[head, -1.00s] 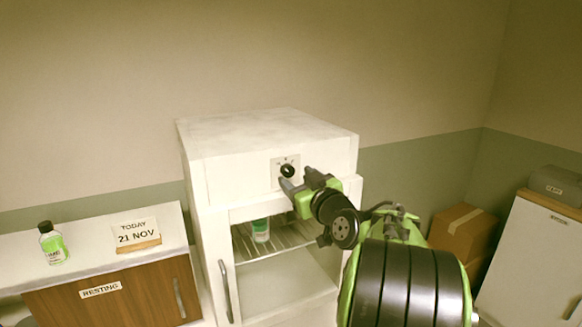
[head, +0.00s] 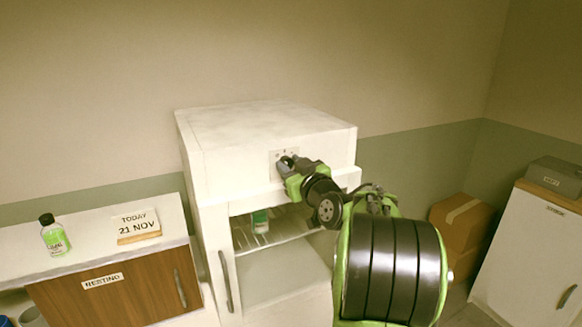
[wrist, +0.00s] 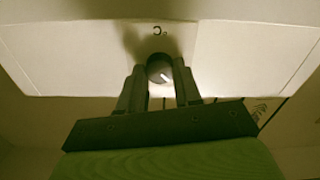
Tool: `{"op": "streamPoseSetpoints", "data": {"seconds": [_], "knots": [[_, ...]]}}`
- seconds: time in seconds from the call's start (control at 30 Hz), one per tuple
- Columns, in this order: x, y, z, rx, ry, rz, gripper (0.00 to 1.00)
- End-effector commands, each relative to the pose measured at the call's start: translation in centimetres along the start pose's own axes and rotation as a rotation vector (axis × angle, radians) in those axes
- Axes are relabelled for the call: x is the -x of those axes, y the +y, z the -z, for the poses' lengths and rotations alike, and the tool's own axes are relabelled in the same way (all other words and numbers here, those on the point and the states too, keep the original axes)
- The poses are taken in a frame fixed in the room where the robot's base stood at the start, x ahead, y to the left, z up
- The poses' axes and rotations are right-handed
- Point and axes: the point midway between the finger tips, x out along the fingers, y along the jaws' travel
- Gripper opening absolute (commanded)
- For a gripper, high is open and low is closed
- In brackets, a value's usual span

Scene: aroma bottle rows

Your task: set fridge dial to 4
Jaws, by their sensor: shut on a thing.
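The white fridge (head: 232,159) stands against the wall with its control panel on the upper front. Its black dial (head: 286,161) is mostly covered by my gripper (head: 288,165) in the head view. In the wrist view the dial (wrist: 158,68) sits between the two fingers of my gripper (wrist: 159,75), which are shut on its sides. A pale pointer mark shows on the dial's face, slanting toward the lower right of that picture. One curved mark shows on the panel above the dial; the other numbers cannot be read.
The fridge's lower compartment is open to view, with a green-labelled bottle (head: 260,221) on a wire shelf (head: 275,236). At left a counter (head: 88,236) holds a green bottle (head: 54,236) and a date sign (head: 137,226). Cardboard boxes (head: 462,222) and a white cabinet (head: 530,250) stand at right.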

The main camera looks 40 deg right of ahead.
Motion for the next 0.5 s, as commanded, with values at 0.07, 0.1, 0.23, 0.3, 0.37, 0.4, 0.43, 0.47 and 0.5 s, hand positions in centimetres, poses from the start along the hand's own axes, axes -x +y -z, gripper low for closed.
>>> {"op": "streamPoseSetpoints", "data": {"seconds": [0.07, 0.1, 0.23, 0.3, 0.37, 0.4, 0.43, 0.47, 0.5], "knots": [[0.01, 0.00, -0.03, -0.008, 0.000, 0.000, 0.03], [0.01, -0.01, -0.03, -0.016, 0.000, 0.000, 0.03], [0.01, -0.01, -0.08, -0.064, 0.000, 0.000, 0.03], [0.01, -0.02, -0.12, -0.102, 0.000, 0.001, 0.03], [0.01, -0.01, -0.16, -0.143, -0.001, 0.001, 0.03], [0.01, 0.00, -0.17, -0.173, -0.001, 0.001, 0.03], [0.01, 0.01, -0.18, -0.197, -0.001, 0.001, 0.03], [0.00, 0.01, -0.18, -0.222, -0.001, 0.001, 0.03], [0.00, 0.01, -0.17, -0.258, 0.000, 0.001, 0.03]]}}
